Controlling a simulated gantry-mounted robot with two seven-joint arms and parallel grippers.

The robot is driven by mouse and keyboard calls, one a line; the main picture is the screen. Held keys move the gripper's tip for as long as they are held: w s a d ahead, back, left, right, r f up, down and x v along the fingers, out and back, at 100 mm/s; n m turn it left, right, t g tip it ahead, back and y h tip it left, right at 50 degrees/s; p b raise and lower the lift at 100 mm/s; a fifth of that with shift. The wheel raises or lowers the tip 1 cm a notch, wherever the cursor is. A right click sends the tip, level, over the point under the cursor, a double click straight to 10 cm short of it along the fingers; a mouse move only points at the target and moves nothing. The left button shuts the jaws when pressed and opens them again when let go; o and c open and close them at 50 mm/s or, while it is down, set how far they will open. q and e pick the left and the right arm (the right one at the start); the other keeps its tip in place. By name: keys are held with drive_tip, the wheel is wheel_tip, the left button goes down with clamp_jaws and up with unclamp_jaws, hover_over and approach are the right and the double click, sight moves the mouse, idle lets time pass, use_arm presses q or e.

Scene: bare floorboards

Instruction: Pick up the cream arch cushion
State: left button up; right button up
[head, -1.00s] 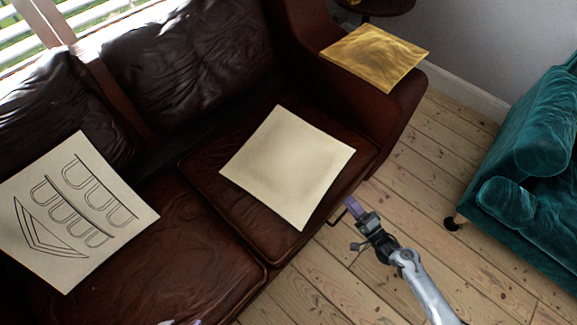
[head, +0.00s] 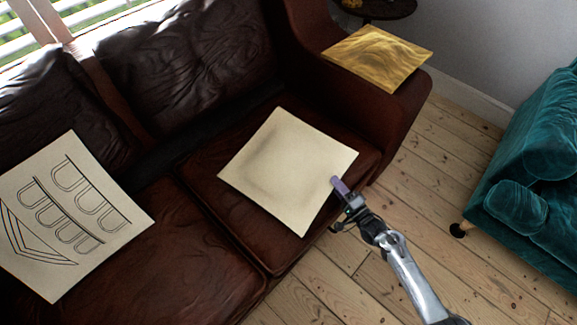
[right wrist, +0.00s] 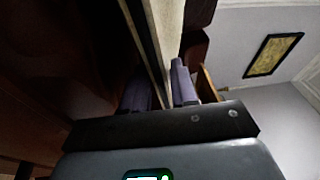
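A cream cushion with dark arch and chevron lines (head: 70,215) lies on the left of the brown leather sofa in the head view. A plain cream cushion (head: 280,165) with no visible pattern lies on the sofa's right seat. My right gripper (head: 341,189) is at this plain cushion's right edge, with one purple finger showing over it. In the right wrist view, the gripper's fingers (right wrist: 160,93) stand apart, with the plain cushion's pale edge (right wrist: 164,30) running between them. I cannot tell whether both fingers touch it. My left gripper is out of view.
The brown sofa (head: 185,270) fills the left and middle. A gold cushion (head: 378,57) lies on its right arm. A teal sofa (head: 530,180) stands at the right, with bare floorboards (head: 420,200) between. A dark round table (head: 385,8) is behind.

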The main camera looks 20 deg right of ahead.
drive_tip(key=shift+s, duration=0.15)
drive_tip(key=shift+c, duration=0.5)
clamp_jaws()
drive_tip(key=shift+r, duration=0.15)
